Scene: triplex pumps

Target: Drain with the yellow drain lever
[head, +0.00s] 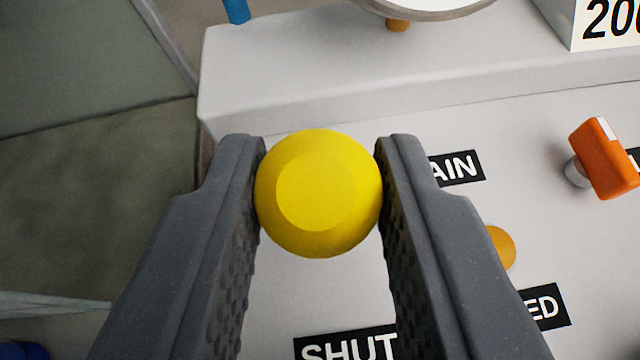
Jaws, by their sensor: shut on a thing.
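The yellow drain lever's round knob (315,190) is in the middle of the head view, with its flat end facing me. My gripper (318,195) is shut on the knob, with one dark grey finger touching it on each side. The knob hides the rest of the lever. A black label ending in "AIN" (457,168) is partly hidden behind the right finger. A black "SHUT" label (347,345) is at the bottom, cut off by the frame edge.
An orange handle (603,158) stands out from the light grey panel (540,120) at right. A yellow-orange disc (501,247) and a label ending in "ED" (544,308) show beside the right finger. A gauge rim (425,10) is at the top. Floor shows at left.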

